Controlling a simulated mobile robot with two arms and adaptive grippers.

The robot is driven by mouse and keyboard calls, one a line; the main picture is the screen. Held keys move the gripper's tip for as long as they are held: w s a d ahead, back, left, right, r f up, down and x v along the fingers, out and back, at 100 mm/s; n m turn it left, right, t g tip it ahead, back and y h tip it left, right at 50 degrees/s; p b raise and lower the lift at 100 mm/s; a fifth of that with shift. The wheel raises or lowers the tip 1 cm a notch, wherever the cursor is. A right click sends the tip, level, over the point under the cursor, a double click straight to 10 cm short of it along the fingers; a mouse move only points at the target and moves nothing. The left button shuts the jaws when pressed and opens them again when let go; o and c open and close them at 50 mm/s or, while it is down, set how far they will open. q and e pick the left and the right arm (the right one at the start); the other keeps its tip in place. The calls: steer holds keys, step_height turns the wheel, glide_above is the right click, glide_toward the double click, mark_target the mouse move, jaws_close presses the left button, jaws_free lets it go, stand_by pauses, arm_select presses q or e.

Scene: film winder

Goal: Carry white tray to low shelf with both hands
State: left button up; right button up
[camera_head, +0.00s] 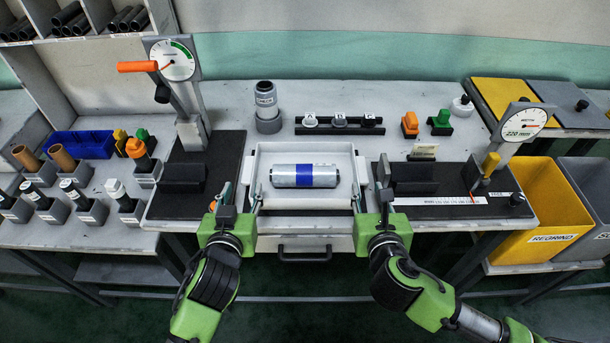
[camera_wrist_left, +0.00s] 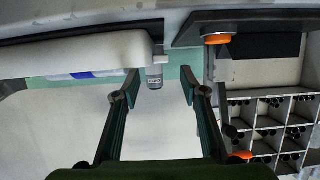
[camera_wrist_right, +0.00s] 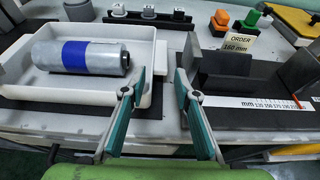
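The white tray (camera_head: 305,201) sits level on the bench in the head view. It holds a silver roll with a blue band (camera_head: 305,176). My left gripper (camera_head: 225,190) is just left of the tray's front left corner. In the left wrist view its fingers (camera_wrist_left: 159,80) are apart, with the tray's white side wall (camera_wrist_left: 95,52) beside them. My right gripper (camera_head: 383,190) is near the tray's front right corner. In the right wrist view its fingers (camera_wrist_right: 161,75) are apart, at the tray's right rim. Neither grips the tray. I cannot pick out the low shelf with certainty.
Black plates with gauges flank the tray, the left gauge (camera_head: 172,60) and the right gauge (camera_head: 524,122). A drawer handle (camera_head: 304,254) juts out below the tray. Behind it stand a grey cylinder (camera_head: 267,105) and a black rack (camera_head: 340,125). A yellow bin (camera_head: 540,215) is at right.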

mark_target(247, 176)
arm_select(q)
steer(key=x, duration=1)
arm_select(e)
steer(key=x, duration=1)
steer(key=shift+w, duration=0.1)
arm_select(q)
steer(key=c, duration=0.8)
arm_select(e)
jaws_close()
arm_select(q)
jaws_close()
